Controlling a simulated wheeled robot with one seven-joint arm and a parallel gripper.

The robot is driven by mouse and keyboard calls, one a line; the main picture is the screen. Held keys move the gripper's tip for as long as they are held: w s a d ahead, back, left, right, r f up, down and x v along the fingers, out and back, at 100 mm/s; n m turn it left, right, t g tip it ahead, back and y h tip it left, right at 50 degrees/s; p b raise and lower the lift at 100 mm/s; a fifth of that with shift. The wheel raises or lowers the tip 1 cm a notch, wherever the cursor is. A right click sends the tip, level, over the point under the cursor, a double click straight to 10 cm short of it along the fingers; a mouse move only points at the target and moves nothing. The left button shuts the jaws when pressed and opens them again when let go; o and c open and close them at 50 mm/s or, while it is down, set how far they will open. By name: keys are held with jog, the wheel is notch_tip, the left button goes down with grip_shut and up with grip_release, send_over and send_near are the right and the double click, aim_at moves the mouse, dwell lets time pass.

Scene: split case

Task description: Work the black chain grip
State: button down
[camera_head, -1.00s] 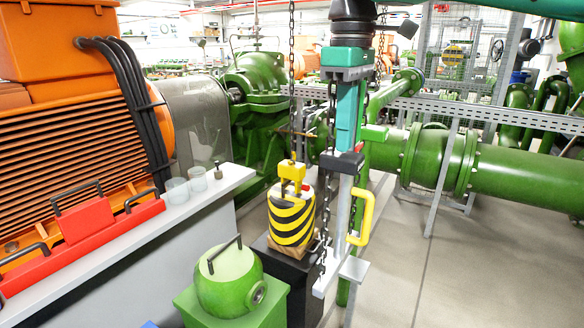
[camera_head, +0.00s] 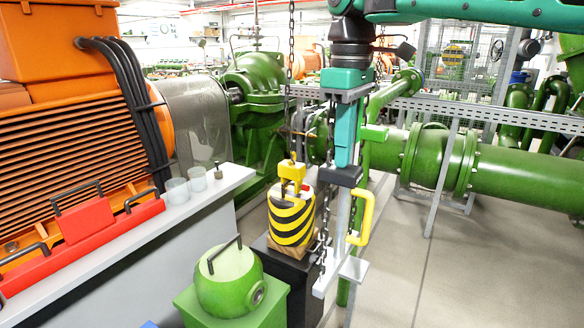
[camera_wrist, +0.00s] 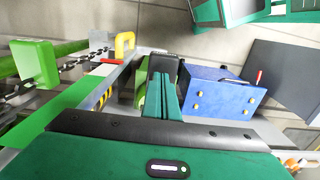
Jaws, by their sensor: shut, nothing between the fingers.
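The black chain grip (camera_head: 340,177) is a dark block beside the pale upright post, near a hanging black chain (camera_head: 325,215). My gripper (camera_head: 344,160) points straight down with its teal fingers together and empty. The fingertips are right above the block and seem to meet its top; I cannot tell whether they touch. In the wrist view my gripper (camera_wrist: 162,82) shows its narrow shut fingers, with a dark block (camera_wrist: 166,64) just beyond the tips. The fingers hide part of it.
A yellow handle (camera_head: 363,217) stands right of the post. A yellow-black striped weight (camera_head: 291,222) rests left of it on a black pedestal. A green ball-shaped body (camera_head: 229,283) is in front. Open floor (camera_head: 450,270) lies to the right.

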jog(key=shift+f, duration=3.55)
jog(key=shift+r, duration=0.1)
jog(key=shift+r, duration=5.15)
notch_tip(320, 180, up, 7)
send_over(340, 182)
jog(key=w, duration=0.3)
jog(key=shift+d, duration=0.3)
